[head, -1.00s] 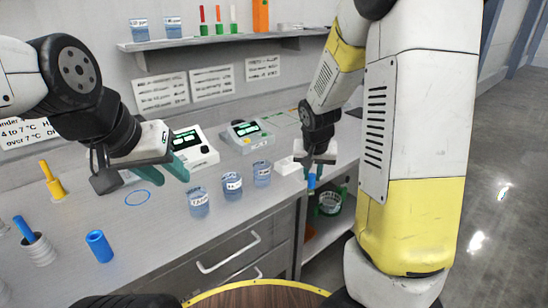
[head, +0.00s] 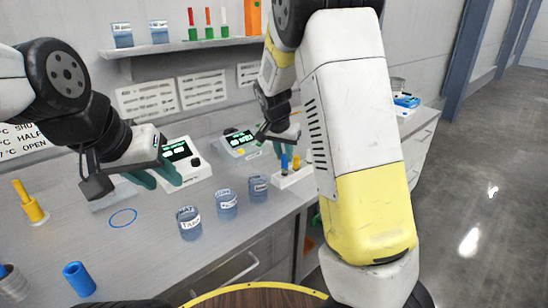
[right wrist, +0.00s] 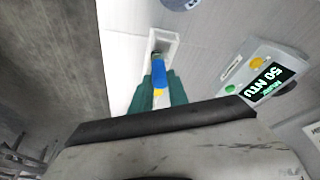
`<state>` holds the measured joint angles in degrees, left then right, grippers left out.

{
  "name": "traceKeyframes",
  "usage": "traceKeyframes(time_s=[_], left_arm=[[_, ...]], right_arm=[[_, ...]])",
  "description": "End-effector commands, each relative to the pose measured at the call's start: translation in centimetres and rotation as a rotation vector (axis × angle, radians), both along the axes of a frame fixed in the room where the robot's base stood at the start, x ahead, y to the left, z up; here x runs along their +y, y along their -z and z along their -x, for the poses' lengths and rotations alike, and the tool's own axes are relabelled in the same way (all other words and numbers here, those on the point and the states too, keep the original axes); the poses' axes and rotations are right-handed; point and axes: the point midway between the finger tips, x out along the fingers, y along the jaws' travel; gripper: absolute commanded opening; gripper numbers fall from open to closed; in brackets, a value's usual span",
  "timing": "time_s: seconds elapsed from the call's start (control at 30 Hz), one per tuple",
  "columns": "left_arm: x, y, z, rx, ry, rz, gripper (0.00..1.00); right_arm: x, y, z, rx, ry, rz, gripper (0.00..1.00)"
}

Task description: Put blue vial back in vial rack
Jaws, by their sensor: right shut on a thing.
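The blue vial (head: 285,161) is held upright in my right gripper (head: 279,142), over the white vial rack (head: 283,183) near the bench's front edge. In the right wrist view, the blue vial (right wrist: 159,76) sits between the two green fingers (right wrist: 160,100), with the rack (right wrist: 172,47) below it. Whether the vial's lower end is inside a slot, I cannot tell. A yellow vial (head: 296,162) stands in the rack beside it. My left gripper (head: 154,178) is open and empty above the bench at left, its fingers apart.
Several labelled jars (head: 227,204) stand left of the rack. Two meters with green displays (head: 188,161) sit behind them. A blue cup (head: 79,279) and a yellow holder (head: 33,208) are at the left. A shelf (head: 190,43) hangs above.

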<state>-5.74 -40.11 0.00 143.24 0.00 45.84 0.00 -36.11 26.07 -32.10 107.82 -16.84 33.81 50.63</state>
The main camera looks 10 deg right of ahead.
Motion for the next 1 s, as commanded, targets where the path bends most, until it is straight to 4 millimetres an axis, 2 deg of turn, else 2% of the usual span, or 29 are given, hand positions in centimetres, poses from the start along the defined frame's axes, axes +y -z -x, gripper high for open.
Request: traceKeyframes(time_s=[0.2,0.43,0.8,0.83,0.93,1.0], left_arm=[[0.0,0.0,0.0,0.0,0.0,0.0,0.36],[0.0,0.0,0.0,0.0,0.0,0.0,0.36],[0.0,0.0,0.0,0.0,0.0,0.0,0.36],[0.0,0.0,0.0,0.0,0.0,0.0,0.36],[0.0,0.0,0.0,0.0,0.0,0.0,0.36],[0.0,0.0,0.0,0.0,0.0,0.0,0.36]], right_arm=[[0.9,0.2,-1.2,0.002,-0.001,0.001,0.0],[0.9,3.5,-1.1,0.003,-0.001,0.001,0.0],[0.9,4.0,-1.2,0.002,-0.001,0.001,0.0],[0.9,4.0,-1.2,0.001,-0.001,0.0,0.24],[0.9,3.9,-1.2,0.001,-0.001,0.0,0.42],[0.9,3.9,-1.2,0.001,-0.001,0.0,0.42]])
